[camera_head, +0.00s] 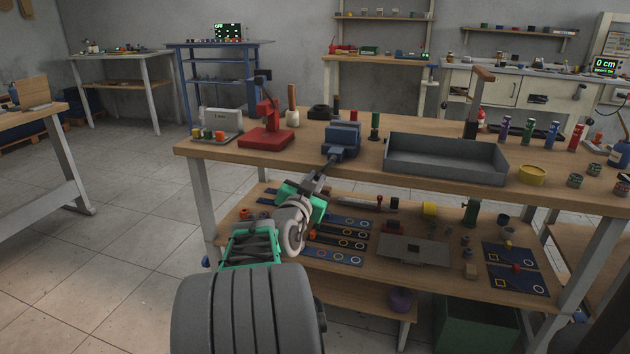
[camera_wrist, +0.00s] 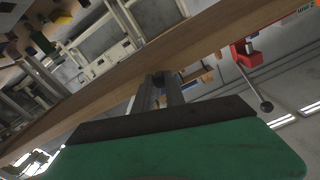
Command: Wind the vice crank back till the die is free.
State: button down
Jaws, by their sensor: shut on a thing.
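The blue vice (camera_head: 342,140) stands at the front edge of the workbench. My gripper (camera_head: 322,171) reaches up to the vice's front, where the crank is. In the wrist view my gripper (camera_wrist: 160,88) is shut on a small dark part at the bench edge, which looks like the crank's handle. The rest of the crank is mostly hidden by my fingers and too small to make out. I cannot make out the die in the vice jaws in either view.
A red press (camera_head: 266,127) stands left of the vice; its red body and ball-ended lever also show in the wrist view (camera_wrist: 245,53). A grey tray (camera_head: 445,169) sits close on the right. The lower shelf (camera_head: 350,282) holds mats and small parts below my arm.

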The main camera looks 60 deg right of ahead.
jog(key=s+n+p, duration=0.1)
jog(key=n, duration=0.2)
jog(key=s+n, duration=0.1)
jog(key=n, duration=0.2)
jog(key=s+n+p, duration=0.1)
jog(key=n, duration=0.1)
jog(key=shift+d+f+n+p, duration=0.25)
jog(key=shift+f+n+p, duration=0.1)
jog(key=shift+f+n, duration=0.05)
jog(key=n+p, duration=0.1)
jog(key=s+n+p, duration=0.1)
jog(key=n, duration=0.1)
jog(key=n+p, duration=0.1)
jog(key=shift+s+d+r+n, duration=0.1)
jog(key=shift+s+r+n, duration=0.2)
jog(key=shift+s, duration=0.1)
jog(key=n+p, duration=0.2)
jog(key=p, duration=0.1)
jog(key=shift+s+d+r+n, duration=0.1)
jog(key=shift+s+r+n, duration=0.2)
jog(key=shift+s+r, duration=0.1)
jog(key=shift+s+r+n+p, duration=0.1)
jog(key=shift+r+n+p, duration=0.8)
jog(key=shift+n+p, duration=2.15)
jog(key=shift+s+r+n+p, duration=0.1)
jog(key=shift+r+n+p, duration=0.85)
jog(key=shift+n+p, duration=2.1)
jog(key=shift+s+r+n+p, duration=0.1)
jog(key=shift+r+n+p, duration=0.8)
jog(key=shift+n+p, duration=2.15)
